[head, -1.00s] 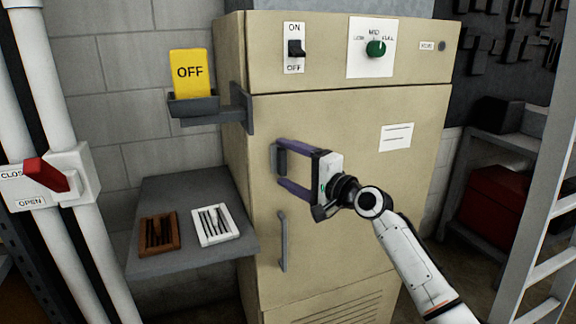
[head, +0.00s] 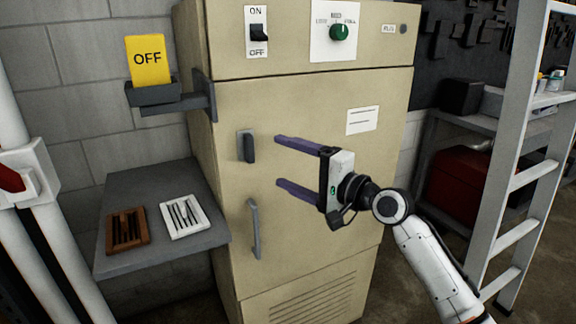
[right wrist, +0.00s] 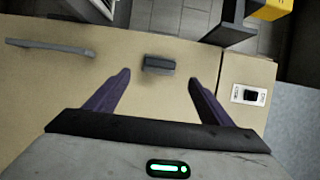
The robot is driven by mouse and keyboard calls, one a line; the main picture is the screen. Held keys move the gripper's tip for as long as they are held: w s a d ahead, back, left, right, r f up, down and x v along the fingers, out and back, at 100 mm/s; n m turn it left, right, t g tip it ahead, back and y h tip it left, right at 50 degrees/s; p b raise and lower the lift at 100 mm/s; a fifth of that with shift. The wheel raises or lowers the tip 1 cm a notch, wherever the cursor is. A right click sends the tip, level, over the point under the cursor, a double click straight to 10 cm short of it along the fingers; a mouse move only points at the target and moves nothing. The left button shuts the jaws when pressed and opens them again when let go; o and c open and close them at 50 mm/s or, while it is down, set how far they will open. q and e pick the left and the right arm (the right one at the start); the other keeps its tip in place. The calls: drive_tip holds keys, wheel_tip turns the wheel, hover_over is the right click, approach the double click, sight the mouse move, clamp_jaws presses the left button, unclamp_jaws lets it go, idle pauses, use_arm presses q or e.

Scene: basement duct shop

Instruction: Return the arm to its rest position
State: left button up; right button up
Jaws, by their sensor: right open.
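My right gripper (head: 279,161) is open and empty in front of the beige cabinet (head: 300,110). Its purple fingers point left in the head view, apart from the small dark latch (head: 247,146) on the cabinet door. In the right wrist view the latch (right wrist: 158,64) lies ahead, between the open fingers (right wrist: 157,82) in the picture, with a gap to them. My white right arm comes in from the lower right. My left gripper is not in view.
A grey bar handle (head: 255,229) is below the latch. A grey shelf (head: 160,256) holds a brown tray (head: 128,245) and a white tray (head: 185,232). A yellow OFF card (head: 148,62) stands in a bracket. A ladder (head: 510,180) stands at right.

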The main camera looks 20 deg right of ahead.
drive_tip(key=shift+f, duration=0.1)
idle(0.3)
drive_tip(key=s+a+f+n+g+h, duration=0.15)
drive_tip(key=s+f, duration=0.25)
drive_tip(key=f, duration=0.5)
drive_tip(key=s+a+f+n+g+h, duration=0.1)
drive_tip(key=s+f+n, duration=0.2)
drive_tip(key=f, duration=0.5)
drive_tip(key=s+a+f+n+g+h, duration=0.15)
drive_tip(key=s+f, duration=0.25)
drive_tip(key=f, duration=0.5)
drive_tip(key=s+a+f+n+g, duration=0.2)
drive_tip(key=s+f+n, duration=0.2)
drive_tip(key=s+f, duration=0.4)
drive_tip(key=s+a+f+n+g+h, duration=0.1)
drive_tip(key=s+a+f+n, duration=0.2)
drive_tip(key=s+f, duration=0.6)
drive_tip(key=s+n, duration=0.2)
drive_tip(key=s, duration=0.5)
drive_tip(key=shift+a+g, duration=0.3)
drive_tip(key=shift+g, duration=0.1)
